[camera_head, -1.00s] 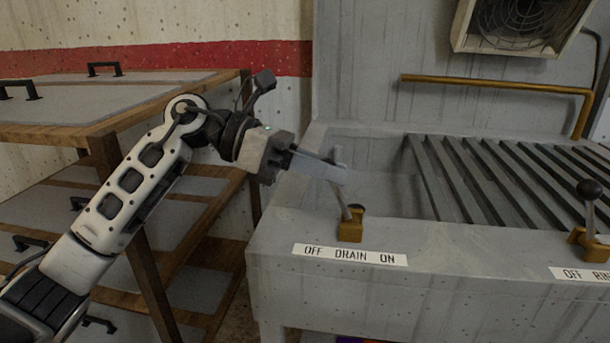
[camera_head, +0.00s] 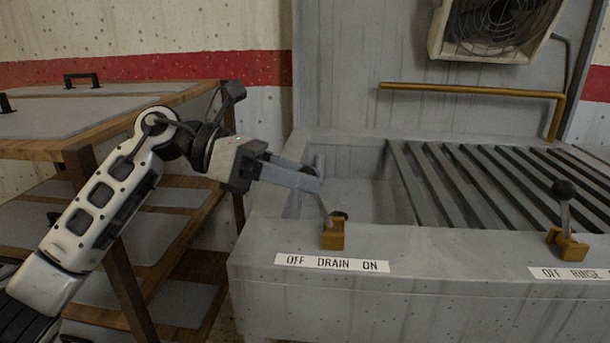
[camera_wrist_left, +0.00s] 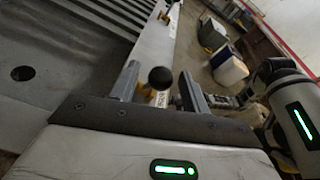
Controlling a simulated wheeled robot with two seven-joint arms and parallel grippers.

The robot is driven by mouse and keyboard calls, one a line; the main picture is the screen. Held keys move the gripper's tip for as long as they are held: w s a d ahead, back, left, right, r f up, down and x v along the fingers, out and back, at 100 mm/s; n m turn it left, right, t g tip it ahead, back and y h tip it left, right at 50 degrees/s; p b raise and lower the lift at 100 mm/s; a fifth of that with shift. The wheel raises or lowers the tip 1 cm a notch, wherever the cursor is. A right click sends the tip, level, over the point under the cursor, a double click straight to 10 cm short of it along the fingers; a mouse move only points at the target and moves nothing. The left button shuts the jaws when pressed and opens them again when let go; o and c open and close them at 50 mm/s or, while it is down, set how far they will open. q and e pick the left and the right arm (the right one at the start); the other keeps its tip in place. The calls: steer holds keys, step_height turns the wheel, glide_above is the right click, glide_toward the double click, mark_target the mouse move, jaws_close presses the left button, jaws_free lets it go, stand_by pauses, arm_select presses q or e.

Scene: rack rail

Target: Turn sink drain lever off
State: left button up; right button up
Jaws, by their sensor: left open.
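The drain lever (camera_head: 326,212) stands on a brass base (camera_head: 333,236) on the sink's front edge, above the "OFF DRAIN ON" label (camera_head: 332,263). Its rod leans up and to the left, toward the OFF side. My left gripper (camera_head: 312,180) reaches in from the left at the rod's upper end; its fingers hide the lever's knob in the head view. In the left wrist view the black ball knob (camera_wrist_left: 160,78) shows between the two spread fingers, with gaps visible on its sides. My right gripper is not in view.
A second lever (camera_head: 564,205) with a black knob stands at the right, by the "OFF RINSE" label. The sink basin (camera_head: 365,205) and slatted rack lie behind. A wooden shelf unit (camera_head: 75,155) stands left, close to my arm. A brass pipe (camera_head: 470,90) runs along the back.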

arm_select(q)
steer(key=v, duration=0.6)
steer(key=shift+a+r, duration=0.15)
steer(key=shift+a, duration=0.15)
